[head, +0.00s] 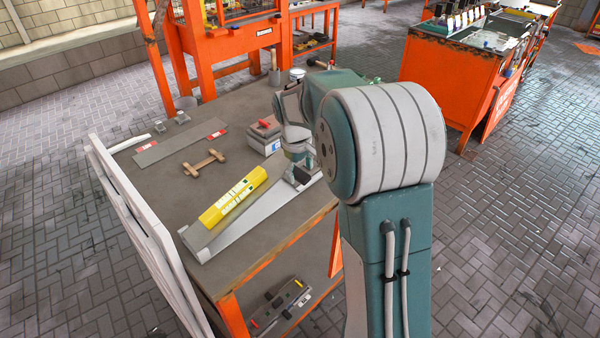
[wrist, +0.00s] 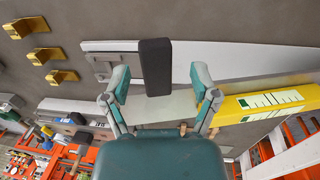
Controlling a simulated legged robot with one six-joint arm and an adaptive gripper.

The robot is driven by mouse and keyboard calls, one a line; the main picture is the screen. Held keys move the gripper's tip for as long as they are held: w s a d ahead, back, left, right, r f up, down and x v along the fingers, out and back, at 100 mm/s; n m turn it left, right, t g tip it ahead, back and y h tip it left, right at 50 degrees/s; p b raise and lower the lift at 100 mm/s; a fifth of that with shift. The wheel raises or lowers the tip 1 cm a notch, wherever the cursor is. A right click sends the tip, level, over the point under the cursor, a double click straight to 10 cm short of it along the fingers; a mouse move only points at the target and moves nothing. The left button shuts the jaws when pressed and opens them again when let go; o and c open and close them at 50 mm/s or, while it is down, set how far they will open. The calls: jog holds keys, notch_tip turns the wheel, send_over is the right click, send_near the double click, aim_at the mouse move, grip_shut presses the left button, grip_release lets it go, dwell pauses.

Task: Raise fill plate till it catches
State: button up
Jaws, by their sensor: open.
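In the wrist view my gripper (wrist: 161,78) is open, its two teal-and-grey fingers spread on either side of an upright dark block (wrist: 155,62). I see a gap between the block and each finger. The block stands in front of a long pale strip (wrist: 235,58), with a grey metal piece (wrist: 112,64) at the strip's left end. I cannot tell for sure which part is the fill plate. In the head view my gripper (head: 303,172) is low at the far end of the long pale mould (head: 225,240), its fingers partly hidden by my arm. A yellow block (head: 235,202) lies along the mould.
The bench (head: 150,185) also holds a wooden piece (head: 204,163), a flat grey bar (head: 180,142) with red ends and a stacked box (head: 266,132). White boards (head: 130,215) stand at its left edge. Brass brackets (wrist: 50,55) show in the wrist view.

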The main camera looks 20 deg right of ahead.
notch_tip(320, 180, up, 11)
jog(key=a, duration=0.1)
jog(key=shift+s+a, duration=0.2)
jog(key=shift+a, duration=0.05)
jog(key=shift+s, duration=0.1)
jog(key=s+a+r+m+t, duration=0.1)
jog(key=s+a+r+t, duration=0.15)
jog(key=s, duration=0.45)
jog(key=s+a+r+m+t, duration=0.1)
jog(key=s+a+r, duration=0.15)
jog(key=s, duration=0.45)
jog(key=s+a+f+m+t, duration=0.1)
jog(key=s+f, duration=0.1)
jog(key=s, duration=0.4)
jog(key=s+a+f+m+y, duration=0.1)
jog(key=s+a+f, duration=0.1)
jog(key=s, duration=0.4)
jog(key=shift+s+f+t, duration=0.25)
jog(key=shift+f+t, duration=0.1)
jog(key=shift+f, duration=0.15)
